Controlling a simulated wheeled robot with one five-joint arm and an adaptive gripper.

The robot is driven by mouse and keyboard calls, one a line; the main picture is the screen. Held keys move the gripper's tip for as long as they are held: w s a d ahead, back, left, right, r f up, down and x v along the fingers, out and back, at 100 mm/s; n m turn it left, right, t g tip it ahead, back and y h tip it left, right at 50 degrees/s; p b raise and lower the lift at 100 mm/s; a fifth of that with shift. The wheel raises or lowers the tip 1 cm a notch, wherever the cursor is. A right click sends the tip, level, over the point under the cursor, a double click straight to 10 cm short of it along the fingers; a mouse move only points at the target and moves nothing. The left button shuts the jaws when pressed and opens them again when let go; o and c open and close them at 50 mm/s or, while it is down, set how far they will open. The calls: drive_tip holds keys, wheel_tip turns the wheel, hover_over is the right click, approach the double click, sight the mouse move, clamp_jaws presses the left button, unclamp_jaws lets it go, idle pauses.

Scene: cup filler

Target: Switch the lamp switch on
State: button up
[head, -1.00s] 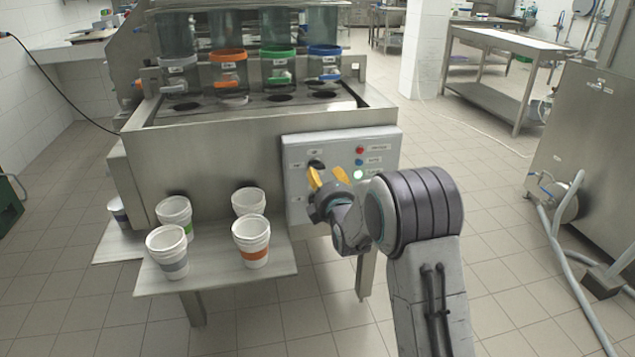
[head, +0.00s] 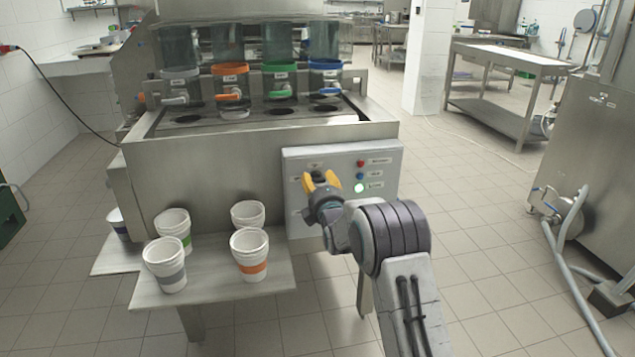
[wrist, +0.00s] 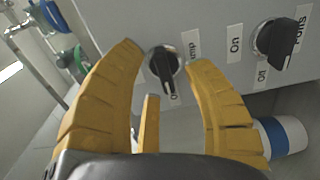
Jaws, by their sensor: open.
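The lamp switch (wrist: 165,66) is a black rotary knob on the grey control panel (head: 294,170), beside a label of which "amp" shows. In the wrist view its grip bar points down, slightly right, toward a mostly hidden label starting with "O". My gripper (head: 321,183) is in front of the panel's upper left and hides most of the knob in the head view. In the wrist view my gripper (wrist: 165,57) has its yellow fingers spread, one on each side of the knob, with gaps to it. A third finger shows below the knob.
A second black knob (wrist: 278,42) with On and Off labels is close to the right finger. Several cups stand on a low shelf (head: 212,293) at the left.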

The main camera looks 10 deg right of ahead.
drive_tip(key=shift+w, duration=0.35)
drive_tip(key=shift+c, duration=0.2)
clamp_jaws()
